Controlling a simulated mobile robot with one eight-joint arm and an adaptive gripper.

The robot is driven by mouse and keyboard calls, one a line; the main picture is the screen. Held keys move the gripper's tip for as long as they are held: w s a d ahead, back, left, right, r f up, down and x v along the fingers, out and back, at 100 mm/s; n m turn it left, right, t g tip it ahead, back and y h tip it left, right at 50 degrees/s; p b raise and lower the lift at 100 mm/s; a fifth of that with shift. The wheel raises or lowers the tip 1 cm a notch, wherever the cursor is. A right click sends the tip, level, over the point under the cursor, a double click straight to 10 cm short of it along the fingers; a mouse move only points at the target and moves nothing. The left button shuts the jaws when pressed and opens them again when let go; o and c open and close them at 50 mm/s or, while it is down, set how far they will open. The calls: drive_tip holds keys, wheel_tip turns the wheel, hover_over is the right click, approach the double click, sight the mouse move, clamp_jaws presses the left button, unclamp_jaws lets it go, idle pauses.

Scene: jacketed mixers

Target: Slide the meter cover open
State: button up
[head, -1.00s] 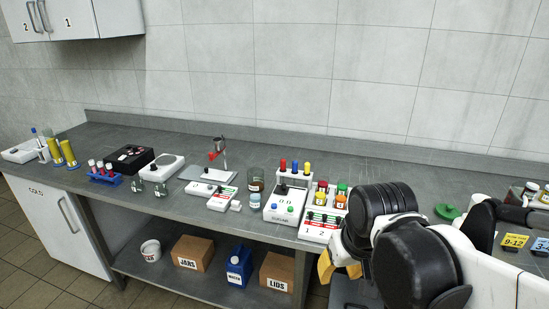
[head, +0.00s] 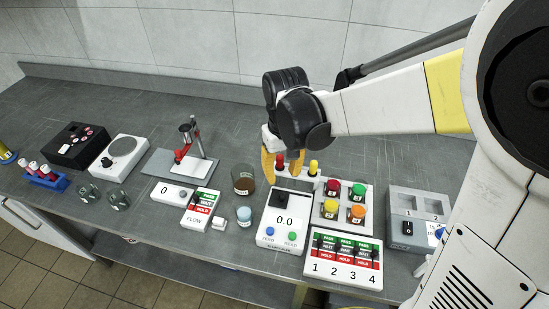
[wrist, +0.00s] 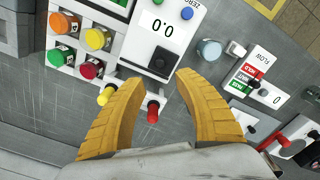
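The meter (head: 285,225) is a white box with a 0.0 display and ZERO and READ buttons, on the bench at centre. On its rear part sits a dark square with a black knob (head: 281,198), which looks like the cover; the wrist view shows this dark knobbed part (wrist: 163,60) above the display when read upright. My gripper (head: 268,165) is above the bench behind the meter. In the wrist view my gripper's (wrist: 160,80) yellow fingers are apart, with nothing between them, near the dark part. Whether they touch anything cannot be told.
Red and yellow probes (wrist: 107,95) stand in a rack behind the meter, close to my fingers. Coloured jars (head: 345,200) and a four-switch panel (head: 343,257) are to the right. A brown jar (head: 243,182) and a FLOW box (head: 185,200) are to the left.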

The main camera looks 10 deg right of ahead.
sight(282, 194)
wheel_tip(282, 194, down, 10)
drive_tip(key=b, duration=0.3)
drive_tip(key=shift+s+r, duration=0.1)
drive_tip(key=shift+r, duration=0.05)
clamp_jaws()
drive_tip(key=shift+d, duration=0.1)
